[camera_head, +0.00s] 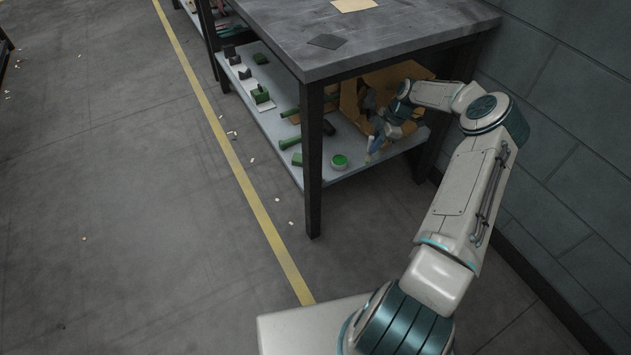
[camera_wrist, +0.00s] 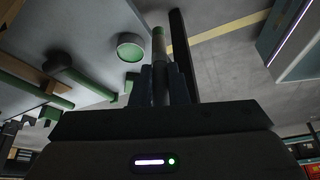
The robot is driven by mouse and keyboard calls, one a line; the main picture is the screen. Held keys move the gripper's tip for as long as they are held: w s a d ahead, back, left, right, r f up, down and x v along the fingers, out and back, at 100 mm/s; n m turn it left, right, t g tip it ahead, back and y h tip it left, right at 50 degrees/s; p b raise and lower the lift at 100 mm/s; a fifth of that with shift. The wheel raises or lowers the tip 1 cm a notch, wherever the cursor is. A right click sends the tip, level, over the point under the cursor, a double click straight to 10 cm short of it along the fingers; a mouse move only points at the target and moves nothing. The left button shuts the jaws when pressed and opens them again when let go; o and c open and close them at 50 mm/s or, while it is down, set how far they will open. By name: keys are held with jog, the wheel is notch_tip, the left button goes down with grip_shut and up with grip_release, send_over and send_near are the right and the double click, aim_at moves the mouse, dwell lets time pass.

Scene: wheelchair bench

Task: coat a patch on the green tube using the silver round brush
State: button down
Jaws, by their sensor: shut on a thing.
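My gripper (camera_head: 378,136) is under the bench top, over the right end of the lower shelf. It is shut on the silver round brush (camera_wrist: 160,75), whose far tip looks green in the wrist view. A round pale pot with a green top (camera_head: 340,161) stands on the shelf just left of the gripper, and also shows in the wrist view (camera_wrist: 130,47). The brush tip appears apart from the pot. Green tube-like pieces lie further left, one of them here (camera_head: 289,113); the wrist view shows a long green tube (camera_wrist: 35,88). I cannot tell which is the task's tube.
The bench top (camera_head: 420,30) is close above my arm. A dark bench leg (camera_head: 313,165) stands in front of the shelf (camera_head: 345,178). An orange-brown box (camera_head: 410,72) is behind my gripper, and a block wall (camera_head: 580,130) is at the right. The floor at left is open.

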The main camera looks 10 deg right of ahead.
jog(key=w+a+b, duration=0.1)
jog(key=a+b, duration=0.3)
jog(key=a, duration=1.3)
notch_tip(320, 180, down, 7)
jog(key=b, duration=0.2)
jog(key=shift+w+a+r, duration=0.2)
jog(key=shift+a, duration=0.25)
jog(key=c, duration=1.4)
grip_release()
